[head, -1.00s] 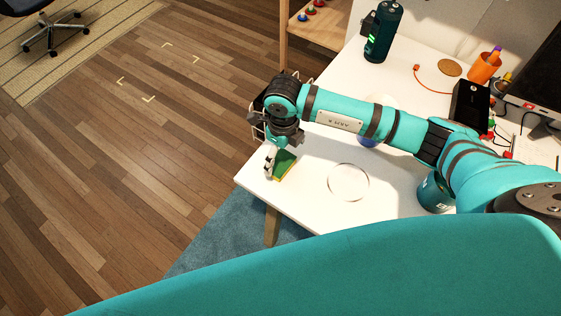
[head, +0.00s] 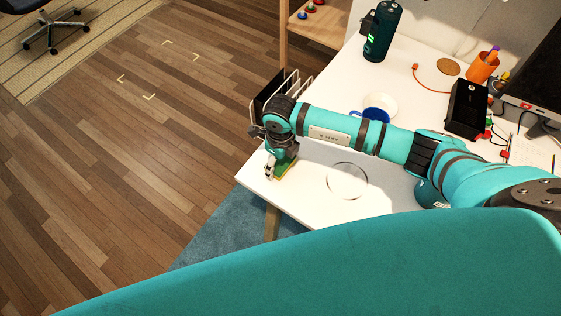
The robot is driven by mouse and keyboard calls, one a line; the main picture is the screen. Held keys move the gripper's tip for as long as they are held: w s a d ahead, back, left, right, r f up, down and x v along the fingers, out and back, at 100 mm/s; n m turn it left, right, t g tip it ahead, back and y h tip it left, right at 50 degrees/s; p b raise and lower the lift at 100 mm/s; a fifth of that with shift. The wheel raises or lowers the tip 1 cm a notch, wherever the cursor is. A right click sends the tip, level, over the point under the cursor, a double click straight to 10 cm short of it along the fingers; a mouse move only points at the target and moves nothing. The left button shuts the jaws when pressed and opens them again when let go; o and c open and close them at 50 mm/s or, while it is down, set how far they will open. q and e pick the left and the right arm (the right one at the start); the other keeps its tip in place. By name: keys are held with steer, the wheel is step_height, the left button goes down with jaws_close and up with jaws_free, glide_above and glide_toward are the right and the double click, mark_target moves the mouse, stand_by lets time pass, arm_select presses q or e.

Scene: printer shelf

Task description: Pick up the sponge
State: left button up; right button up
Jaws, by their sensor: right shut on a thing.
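The sponge (head: 284,169) is green with a yellowish edge and sits at the near left corner of the white table (head: 310,200). My right gripper (head: 270,173) is over that corner, pointing down, and is shut on the sponge. The gripper and wrist hide part of the sponge. I cannot tell whether the sponge still touches the table. My left gripper is not in view.
A blue and white cup (head: 376,108) stands behind my right arm, and a wire rack (head: 283,88) is behind the wrist. A black box (head: 467,108), an orange pen cup (head: 483,67) and a dark green cylinder (head: 382,32) stand farther back. A clear ring-shaped outline (head: 347,181) lies right of the sponge.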

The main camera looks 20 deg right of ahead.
mark_target(279, 165)
stand_by(0.3)
steer(key=shift+r, duration=0.55)
steer(key=shift+w+r+b, duration=0.1)
steer(key=shift+r+b, duration=0.5)
steer(key=shift+r, duration=0.35)
steer(key=shift+s+a+r, duration=0.2)
steer(key=shift+s+a, duration=0.25)
steer(key=shift+s, duration=0.15)
steer(key=s+a+r+b, duration=0.1)
steer(key=s+a+b, duration=0.2)
steer(key=s+a, duration=0.5)
steer(key=shift+s+a+r, duration=0.3)
steer(key=shift+s+a, duration=0.1)
steer(key=shift+s, duration=1.45)
